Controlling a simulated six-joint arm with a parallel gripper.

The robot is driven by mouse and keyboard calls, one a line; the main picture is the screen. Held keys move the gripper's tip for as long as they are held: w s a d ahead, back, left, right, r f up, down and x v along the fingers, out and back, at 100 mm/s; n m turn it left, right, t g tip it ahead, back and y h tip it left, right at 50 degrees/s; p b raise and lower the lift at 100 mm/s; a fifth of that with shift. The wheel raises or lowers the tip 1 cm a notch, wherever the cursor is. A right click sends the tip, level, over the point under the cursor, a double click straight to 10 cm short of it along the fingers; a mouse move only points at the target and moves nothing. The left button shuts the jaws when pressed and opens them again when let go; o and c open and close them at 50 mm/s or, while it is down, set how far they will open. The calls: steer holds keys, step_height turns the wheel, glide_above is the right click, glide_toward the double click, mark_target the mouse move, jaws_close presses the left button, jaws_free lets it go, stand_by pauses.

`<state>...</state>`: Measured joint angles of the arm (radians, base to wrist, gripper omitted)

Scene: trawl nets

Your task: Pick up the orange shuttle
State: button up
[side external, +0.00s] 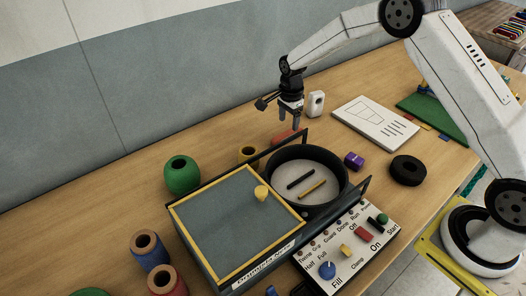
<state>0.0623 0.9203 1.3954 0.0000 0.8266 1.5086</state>
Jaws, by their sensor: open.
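My gripper (289,119) points down over the wooden table, behind the round black pan, with its jaws open. A reddish-orange piece (283,136) lies on the table just below the fingertips, partly hidden by the pan's black handle bar; it looks like the orange shuttle. Whether the fingers are around it or above it I cannot tell. Inside the pan (340,196) lie a black stick-like piece (300,178) and a yellow-orange one (312,189), side by side and apart.
A yellow-rimmed grey box lid (225,230) and a control panel (340,262) with knobs stand in front. A purple block (354,160), black ring (407,170), white sheet (374,122) and small white item (316,103) lie right.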

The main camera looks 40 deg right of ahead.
mark_target(288, 133)
steer(key=shift+s+a+f, duration=0.1)
steer(key=shift+f, duration=1.2)
steer(key=shift+a+f, duration=0.1)
steer(key=shift+f, duration=1.2)
jaws_close()
